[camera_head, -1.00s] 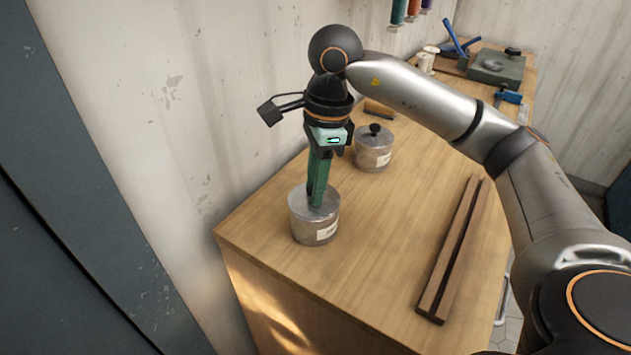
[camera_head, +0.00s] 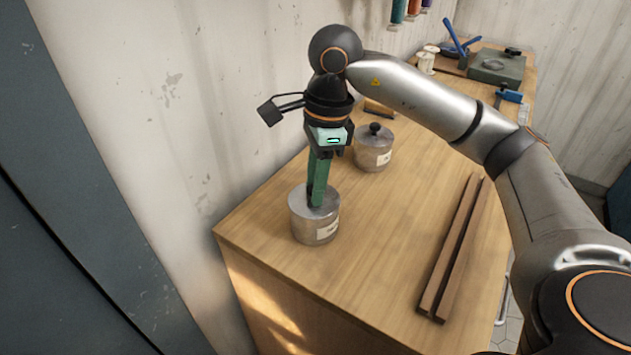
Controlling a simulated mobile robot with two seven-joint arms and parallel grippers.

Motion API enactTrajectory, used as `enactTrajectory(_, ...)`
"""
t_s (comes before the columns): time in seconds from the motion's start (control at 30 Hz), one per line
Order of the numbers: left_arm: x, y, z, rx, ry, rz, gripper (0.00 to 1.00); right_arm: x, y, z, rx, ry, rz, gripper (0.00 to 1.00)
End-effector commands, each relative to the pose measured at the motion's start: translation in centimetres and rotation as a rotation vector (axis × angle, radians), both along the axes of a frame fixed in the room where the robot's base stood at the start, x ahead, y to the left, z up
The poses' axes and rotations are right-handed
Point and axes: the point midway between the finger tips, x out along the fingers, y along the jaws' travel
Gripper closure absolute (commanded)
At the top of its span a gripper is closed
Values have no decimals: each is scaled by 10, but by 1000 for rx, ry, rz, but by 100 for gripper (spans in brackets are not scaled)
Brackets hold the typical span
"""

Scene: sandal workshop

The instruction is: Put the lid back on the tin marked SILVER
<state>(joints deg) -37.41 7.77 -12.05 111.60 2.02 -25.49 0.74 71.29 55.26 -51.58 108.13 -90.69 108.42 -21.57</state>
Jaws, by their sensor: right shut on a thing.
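A round grey metal tin (camera_head: 305,233) with a pale label stands near the left corner of the workbench. The label's words are too small to read. A flat grey lid (camera_head: 298,198) shows at the top of this tin, level with its rim; I cannot tell whether it is fully seated. My right gripper (camera_head: 315,204) points straight down over it, its green fingers shut on the lid's knob, which they hide. A second tin (camera_head: 372,160) stands behind to the right, with a dark-knobbed lid on it. My left gripper is not in view.
Two long wooden strips (camera_head: 450,255) lie on the workbench (camera_head: 385,240) at the right. A wooden block (camera_head: 378,109) lies behind the second tin. Spools, blue tools and a green-grey case (camera_head: 497,66) are at the far end. A wall rises along the left.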

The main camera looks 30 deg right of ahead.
Motion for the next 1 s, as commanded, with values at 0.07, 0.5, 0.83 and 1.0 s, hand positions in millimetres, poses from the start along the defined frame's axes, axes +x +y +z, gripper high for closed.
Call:
enactTrajectory(0.07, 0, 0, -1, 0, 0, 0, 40, 0, 0, -1, 0, 0, 0, 100)
enactTrajectory(0.5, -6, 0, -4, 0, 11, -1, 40, 0, 0, 0, 0, 0, 0, 57)
enactTrajectory(0.83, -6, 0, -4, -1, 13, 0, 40, 0, 0, 0, 0, 0, 0, 35)
enactTrajectory(1.0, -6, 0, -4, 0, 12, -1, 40, 0, 0, -1, 0, 0, 0, 21)
